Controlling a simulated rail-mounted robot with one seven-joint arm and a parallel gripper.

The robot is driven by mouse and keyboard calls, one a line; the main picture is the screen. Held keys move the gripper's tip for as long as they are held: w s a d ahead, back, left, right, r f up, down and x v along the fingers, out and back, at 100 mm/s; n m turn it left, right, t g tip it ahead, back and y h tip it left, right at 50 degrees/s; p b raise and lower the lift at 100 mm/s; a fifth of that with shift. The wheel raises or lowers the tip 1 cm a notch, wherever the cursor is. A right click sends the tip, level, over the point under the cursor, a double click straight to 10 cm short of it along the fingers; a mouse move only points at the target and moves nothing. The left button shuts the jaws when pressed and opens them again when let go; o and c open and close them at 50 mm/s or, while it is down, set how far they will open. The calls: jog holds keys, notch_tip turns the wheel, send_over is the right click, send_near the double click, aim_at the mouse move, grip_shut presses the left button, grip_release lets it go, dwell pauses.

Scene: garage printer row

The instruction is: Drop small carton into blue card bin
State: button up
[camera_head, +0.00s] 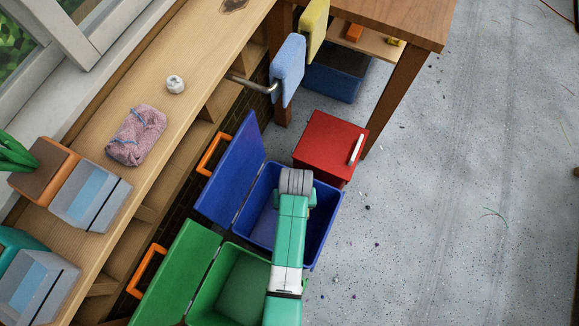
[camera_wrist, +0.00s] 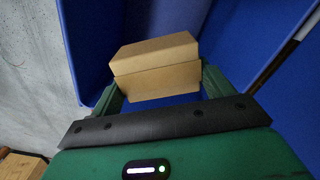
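The small carton (camera_wrist: 156,70) is a plain brown box, seen in the wrist view between the green fingers of my gripper (camera_wrist: 160,88). The fingers sit close against its two sides, and I hold it. The blue card bin (camera_head: 324,222) stands on the floor in the head view with its blue lid (camera_head: 234,172) swung open to the left. My green arm reaches over this bin, and it hides the gripper and the carton in that view. In the wrist view, blue bin walls (camera_wrist: 245,42) surround the carton; its height above the bin floor is unclear.
A green bin (camera_head: 235,284) with an open lid stands beside the blue one. A red cabinet (camera_head: 326,145) stands just behind it, near a wooden table (camera_head: 385,18). A wooden bench (camera_head: 190,75) runs along the left. The concrete floor (camera_head: 450,190) at right is mostly clear.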

jog(key=o, duration=0.4)
jog(key=shift+c, duration=0.2)
notch_tip(320, 180, up, 8)
jog(key=p, duration=0.3)
jog(key=shift+f, duration=0.1)
